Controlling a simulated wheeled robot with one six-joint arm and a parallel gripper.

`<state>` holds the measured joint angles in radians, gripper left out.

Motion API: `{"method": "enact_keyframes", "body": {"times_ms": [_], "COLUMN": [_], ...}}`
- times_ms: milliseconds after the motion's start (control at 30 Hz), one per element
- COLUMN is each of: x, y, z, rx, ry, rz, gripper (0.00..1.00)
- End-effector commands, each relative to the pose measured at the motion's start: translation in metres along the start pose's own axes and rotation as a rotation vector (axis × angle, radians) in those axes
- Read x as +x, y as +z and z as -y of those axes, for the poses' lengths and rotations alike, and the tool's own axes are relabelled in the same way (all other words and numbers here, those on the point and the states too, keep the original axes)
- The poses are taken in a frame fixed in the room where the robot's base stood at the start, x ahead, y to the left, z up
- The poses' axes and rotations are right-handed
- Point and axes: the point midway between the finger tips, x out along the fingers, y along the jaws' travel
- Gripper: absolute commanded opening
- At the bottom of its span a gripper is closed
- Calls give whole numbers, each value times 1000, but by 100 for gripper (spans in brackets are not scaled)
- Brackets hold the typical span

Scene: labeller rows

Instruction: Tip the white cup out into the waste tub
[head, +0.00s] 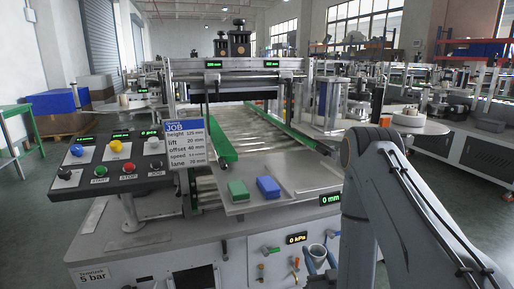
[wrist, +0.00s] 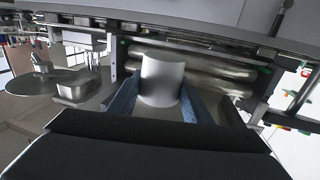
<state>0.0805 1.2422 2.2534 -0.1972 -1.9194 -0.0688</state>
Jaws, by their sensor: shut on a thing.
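The white cup (head: 317,252) is low at the front of the machine in the head view, near the lower edge of the picture. My gripper (head: 320,262) is shut on it, with a blue finger on either side. The wrist view shows the cup (wrist: 162,77) as a pale, plain, rounded shape between the two blue finger pads of my gripper (wrist: 161,103). I cannot make out the waste tub in either view.
The labelling machine stands close in front, with a control panel (head: 112,163) at left and a job sign (head: 187,142). A green block (head: 238,190) and a blue block (head: 268,187) lie on its tray. A round table (head: 400,125) stands behind my arm.

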Motion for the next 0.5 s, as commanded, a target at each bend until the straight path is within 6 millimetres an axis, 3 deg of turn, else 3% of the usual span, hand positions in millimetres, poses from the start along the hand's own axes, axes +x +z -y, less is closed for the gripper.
{"method": "enact_keyframes", "body": {"times_ms": [33,200,500], "x": [-4,-10,-14], "y": [-14,-32,-42], "z": [2,2,1], "rx": [0,1,1], "ry": [16,69,105], "rz": [0,1,1], "gripper": [19,19,19]}}
